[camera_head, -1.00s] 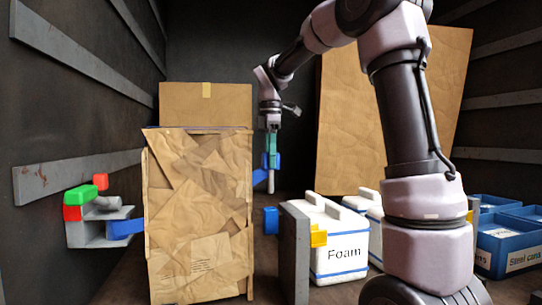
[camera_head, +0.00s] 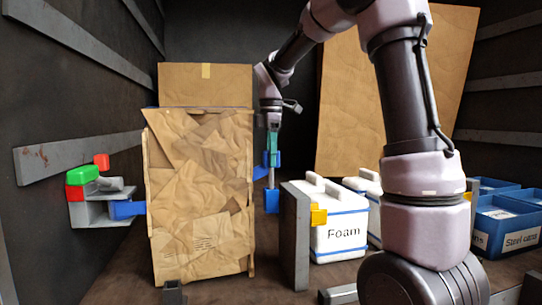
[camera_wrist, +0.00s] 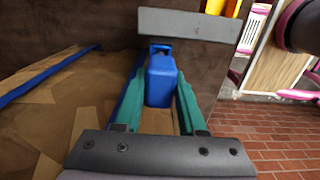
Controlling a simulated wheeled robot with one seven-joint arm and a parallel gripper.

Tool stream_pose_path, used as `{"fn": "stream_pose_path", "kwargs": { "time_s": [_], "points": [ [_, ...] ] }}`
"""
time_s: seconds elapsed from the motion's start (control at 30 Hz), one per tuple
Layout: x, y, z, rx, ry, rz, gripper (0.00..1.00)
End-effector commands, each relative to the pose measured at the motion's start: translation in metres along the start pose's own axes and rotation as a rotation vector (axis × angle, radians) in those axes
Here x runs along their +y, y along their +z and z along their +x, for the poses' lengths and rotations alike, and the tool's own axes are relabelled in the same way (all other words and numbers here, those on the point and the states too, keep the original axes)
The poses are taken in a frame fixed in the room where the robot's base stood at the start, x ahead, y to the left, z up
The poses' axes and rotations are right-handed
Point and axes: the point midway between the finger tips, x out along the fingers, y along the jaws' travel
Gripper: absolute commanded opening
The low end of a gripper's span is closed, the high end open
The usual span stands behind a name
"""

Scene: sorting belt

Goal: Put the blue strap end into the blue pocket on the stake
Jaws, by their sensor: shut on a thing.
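My gripper (camera_head: 272,148), with teal fingers, points down and is shut on the blue strap end (camera_head: 271,159). The strap end's pale tip points down, right above the blue pocket (camera_head: 272,200) on the left side of the grey stake (camera_head: 295,235). Whether the tip is inside the pocket's mouth I cannot tell. In the wrist view the strap end (camera_wrist: 160,85) lies between the fingers (camera_wrist: 160,95). Beyond it, part of the pocket (camera_wrist: 160,48) shows against the stake (camera_wrist: 190,22); the strap end hides the rest.
A paper-wrapped carton (camera_head: 200,200) stands left of the stake. White foam canisters (camera_head: 340,230) and a yellow pocket (camera_head: 319,216) are to its right. A grey wall fixture (camera_head: 105,208) carries red, green and blue parts. Blue bins (camera_head: 505,235) stand far right.

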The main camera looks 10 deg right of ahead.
Motion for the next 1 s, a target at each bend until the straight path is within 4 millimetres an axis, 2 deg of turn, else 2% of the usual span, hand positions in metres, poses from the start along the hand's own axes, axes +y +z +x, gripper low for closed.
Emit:
{"fn": "stream_pose_path", "kwargs": {
  "time_s": [0.47, 1.0],
  "points": [
    [0.000, 0.000, 0.000, 0.000, 0.000, 0.000, 0.00],
    [0.000, 0.000, 0.022, 0.000, -0.001, 0.000, 0.00]
  ]
}}
